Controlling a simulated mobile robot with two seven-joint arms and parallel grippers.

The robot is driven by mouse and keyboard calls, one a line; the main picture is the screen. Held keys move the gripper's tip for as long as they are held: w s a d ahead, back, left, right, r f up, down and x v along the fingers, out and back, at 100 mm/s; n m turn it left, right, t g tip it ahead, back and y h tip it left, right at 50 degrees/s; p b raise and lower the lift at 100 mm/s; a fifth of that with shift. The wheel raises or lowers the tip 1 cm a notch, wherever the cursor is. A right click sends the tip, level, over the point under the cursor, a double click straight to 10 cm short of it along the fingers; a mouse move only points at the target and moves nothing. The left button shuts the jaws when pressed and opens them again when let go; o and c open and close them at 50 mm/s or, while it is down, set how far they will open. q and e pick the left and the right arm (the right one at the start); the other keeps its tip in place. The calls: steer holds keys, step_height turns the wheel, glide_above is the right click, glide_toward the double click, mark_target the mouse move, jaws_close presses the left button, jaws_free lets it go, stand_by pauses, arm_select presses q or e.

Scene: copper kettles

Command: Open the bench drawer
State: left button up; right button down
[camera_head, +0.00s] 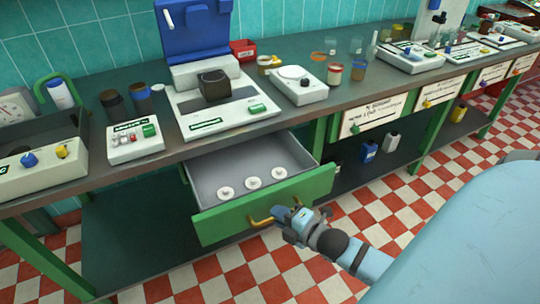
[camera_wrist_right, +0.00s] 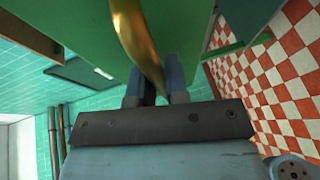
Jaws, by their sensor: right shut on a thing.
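The bench drawer (camera_head: 310,192) has a green front and a grey inside, and it stands pulled out from under the bench top. Three white round pieces (camera_head: 252,183) lie on its floor. Its brass handle (camera_head: 262,221) is on the front face. My right gripper (camera_head: 284,214) is at the right end of this handle. In the right wrist view the brass handle (camera_wrist_right: 138,40) runs down between the two fingers of the right gripper (camera_wrist_right: 154,88), which is shut on it. My left gripper is not in view.
The bench top (camera_head: 290,115) carries a large white device with a blue back (camera_head: 205,30), a small white scale (camera_head: 298,84) and several jars. Closed labelled drawers (camera_head: 372,115) are to the right. A lower shelf (camera_head: 140,235) runs beneath. The checkered floor in front is clear.

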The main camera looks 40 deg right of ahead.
arm_select(q)
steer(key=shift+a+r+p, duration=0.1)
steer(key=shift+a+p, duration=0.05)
steer(key=shift+p, duration=0.25)
arm_select(e)
steer(key=shift+s+a, duration=0.15)
steer(key=shift+s, duration=0.5)
steer(key=shift+s+a, duration=0.15)
steer(key=shift+s, duration=0.5)
steer(key=c, duration=1.4)
jaws_free()
steer(key=shift+s, duration=0.15)
arm_select(q)
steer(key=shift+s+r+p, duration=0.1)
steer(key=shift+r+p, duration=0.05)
steer(key=shift+p, duration=0.55)
arm_select(e)
steer(key=v, duration=1.3)
steer(key=shift+s, duration=0.25)
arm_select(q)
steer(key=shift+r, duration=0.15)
arm_select(e)
steer(key=shift+d, duration=0.15)
